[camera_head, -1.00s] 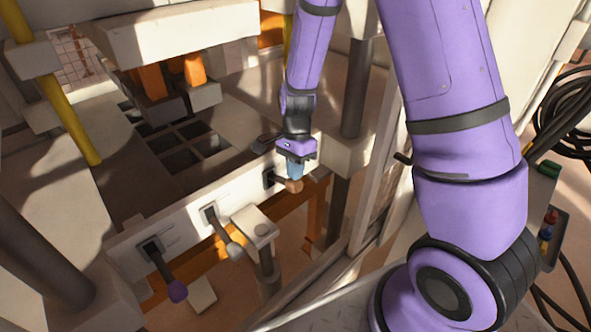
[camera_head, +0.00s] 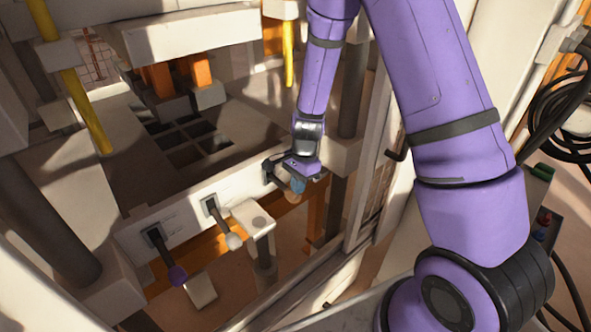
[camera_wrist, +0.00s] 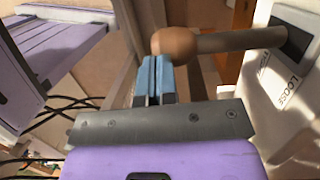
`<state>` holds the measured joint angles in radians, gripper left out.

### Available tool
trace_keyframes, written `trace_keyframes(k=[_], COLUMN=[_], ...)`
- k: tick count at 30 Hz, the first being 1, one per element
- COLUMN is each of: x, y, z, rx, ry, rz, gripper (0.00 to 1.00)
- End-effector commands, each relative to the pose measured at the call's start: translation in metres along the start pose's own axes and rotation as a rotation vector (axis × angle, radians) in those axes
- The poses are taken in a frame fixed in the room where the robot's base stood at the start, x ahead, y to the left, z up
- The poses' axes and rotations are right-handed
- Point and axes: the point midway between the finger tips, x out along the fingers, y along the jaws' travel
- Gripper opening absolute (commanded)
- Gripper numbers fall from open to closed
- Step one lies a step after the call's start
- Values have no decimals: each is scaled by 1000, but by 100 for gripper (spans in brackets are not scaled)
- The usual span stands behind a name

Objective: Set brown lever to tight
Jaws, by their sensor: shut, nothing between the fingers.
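The brown lever's round knob (camera_wrist: 175,45) and its shaft (camera_wrist: 235,40) show in the wrist view; the shaft runs right into a dark slot in a white panel. The word LOOSE is printed on the panel beside the slot. My gripper (camera_wrist: 152,68) has its blue fingers shut and empty, with their tips at or against the knob's left side. In the head view my gripper (camera_head: 298,184) is above the brown knob (camera_head: 292,196) and partly covers it. The lever slants down from its slot.
On the same panel (camera_head: 185,215), left of the brown lever, are a lever with a pale knob (camera_head: 234,241) and one with a purple knob (camera_head: 177,275). A white post (camera_head: 256,218) stands in front. A grey column (camera_head: 352,90) is behind my forearm.

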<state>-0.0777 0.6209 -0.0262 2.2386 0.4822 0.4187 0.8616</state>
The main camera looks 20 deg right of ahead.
Motion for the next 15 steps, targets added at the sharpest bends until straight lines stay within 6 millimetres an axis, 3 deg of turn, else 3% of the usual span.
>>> trace_keyframes(k=[6,15], x=[29,55], y=[5,3], z=[-5,-10], rx=[3,1], ry=[-2,-1], rz=[3,1], gripper=[0,0])
